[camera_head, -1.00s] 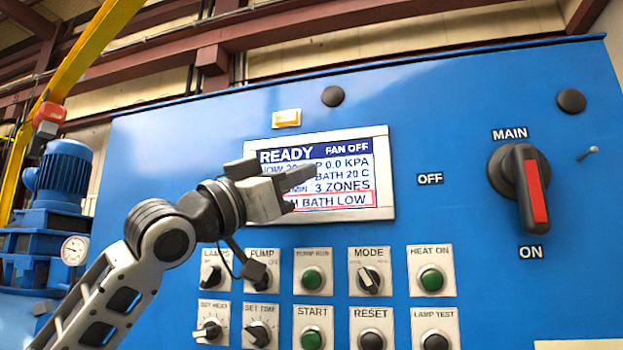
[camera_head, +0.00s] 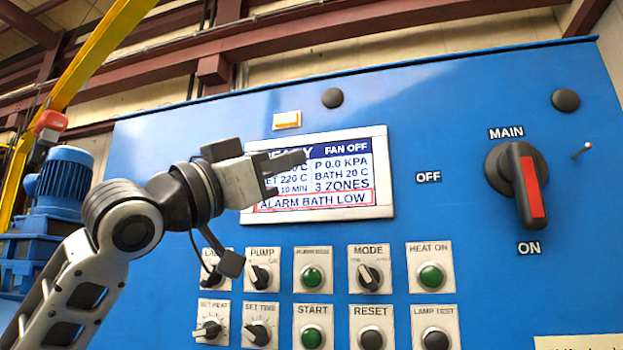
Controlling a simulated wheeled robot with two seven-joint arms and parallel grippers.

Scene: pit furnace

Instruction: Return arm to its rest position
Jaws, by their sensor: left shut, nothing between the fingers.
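My left arm comes in from the lower left, in front of the blue control panel (camera_head: 450,100). My left gripper (camera_head: 298,172) is shut and empty, pointing right, in front of the left part of the display screen (camera_head: 345,178). It covers part of the top line; "FAN OFF", "P 0.0 KPA", "BATH 20 C", "3 ZONES" and "ALARM BATH LOW" are readable. The main switch (camera_head: 525,185) has a red-marked handle pointing down to "ON". My right gripper does not show.
Below the screen are the pump knob (camera_head: 259,276), mode knob (camera_head: 369,275), heat-on button (camera_head: 431,276), start button (camera_head: 312,338) and several others. My arm partly hides the lamps knob (camera_head: 210,275). A blue motor (camera_head: 62,180) stands at the far left.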

